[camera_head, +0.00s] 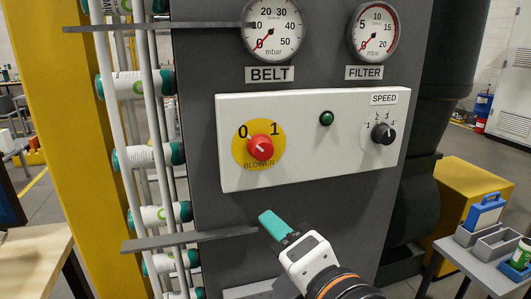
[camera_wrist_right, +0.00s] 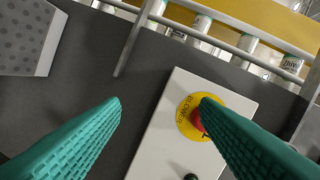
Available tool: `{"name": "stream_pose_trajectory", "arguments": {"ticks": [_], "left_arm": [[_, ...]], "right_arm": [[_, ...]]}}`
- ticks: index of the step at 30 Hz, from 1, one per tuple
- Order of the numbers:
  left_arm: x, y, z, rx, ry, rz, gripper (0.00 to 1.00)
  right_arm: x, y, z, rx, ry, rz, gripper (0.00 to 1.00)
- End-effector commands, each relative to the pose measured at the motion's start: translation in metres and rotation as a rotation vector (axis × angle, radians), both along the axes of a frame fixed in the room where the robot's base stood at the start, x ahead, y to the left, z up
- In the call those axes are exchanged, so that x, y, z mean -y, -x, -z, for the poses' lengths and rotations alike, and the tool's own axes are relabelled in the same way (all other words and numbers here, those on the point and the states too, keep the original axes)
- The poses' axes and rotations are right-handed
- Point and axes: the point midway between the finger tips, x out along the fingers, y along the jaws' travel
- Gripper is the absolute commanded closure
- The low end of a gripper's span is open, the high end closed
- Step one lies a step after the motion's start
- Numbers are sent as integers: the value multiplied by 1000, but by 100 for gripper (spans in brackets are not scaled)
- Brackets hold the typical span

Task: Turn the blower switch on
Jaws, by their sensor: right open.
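The blower switch (camera_head: 261,149) is a red knob on a yellow disc marked 0 and 1, on the left of a white control panel (camera_head: 300,165). A pale mark on the knob seems to point up-left, towards the 0. My right gripper (camera_head: 272,224) is below the panel, under the switch and apart from it. In the right wrist view, its teal fingers (camera_wrist_right: 161,100) are spread with nothing between them. There the yellow disc (camera_wrist_right: 184,122) shows by the tip of the right-hand finger, which hides part of the red knob. My left gripper is not in view.
A green lamp (camera_head: 326,118) and a black speed knob (camera_head: 383,134) share the panel. Belt (camera_head: 273,32) and filter (camera_head: 374,31) gauges are above. Metal rails with several cans (camera_head: 150,156) stand left.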

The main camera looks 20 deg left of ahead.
Motion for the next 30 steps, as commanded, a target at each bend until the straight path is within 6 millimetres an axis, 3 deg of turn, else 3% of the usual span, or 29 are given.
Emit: {"name": "stream_pose_trajectory", "arguments": {"ticks": [1,6,13,21,30], "left_arm": [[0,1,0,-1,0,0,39],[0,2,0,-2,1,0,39],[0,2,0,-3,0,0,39],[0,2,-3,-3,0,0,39],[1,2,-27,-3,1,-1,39]], "right_arm": [[-4,3,-12,111,90,-21,44],[-10,4,-36,428,391,-49,44],[0,-6,-65,734,723,-10,44],[4,-17,-78,828,843,18,44],[-24,-58,-81,825,843,18,44]]}}
